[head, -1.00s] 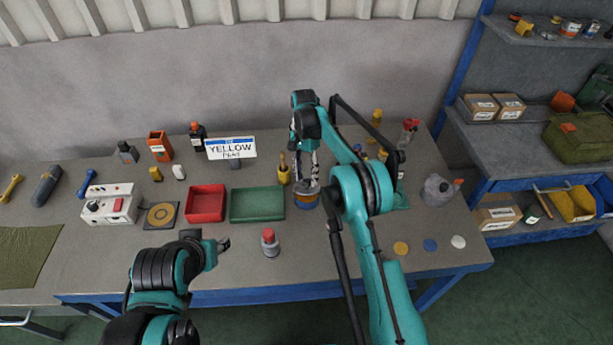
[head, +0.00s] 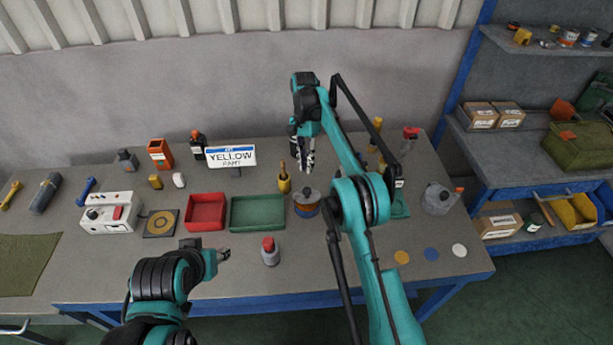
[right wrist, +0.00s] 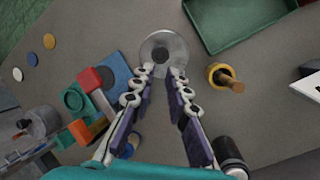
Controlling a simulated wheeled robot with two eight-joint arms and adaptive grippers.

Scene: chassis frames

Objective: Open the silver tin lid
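The silver tin (head: 306,207) stands upright on the bench right of the green tray, with an orange and blue side. Its round grey lid (right wrist: 160,50) with a dark knob sits on top; the lid also shows in the head view (head: 306,194). My right gripper (head: 308,167) hangs above the tin, apart from it.
A yellow cup with a brush (head: 284,182) stands close left of the tin. The green tray (head: 257,226) and red tray (head: 206,225) lie further left. A sign reading YELLOW (head: 231,156) stands behind. The red-capped bottle (head: 269,253) stands in front. Coloured discs (head: 431,254) lie at the right front.

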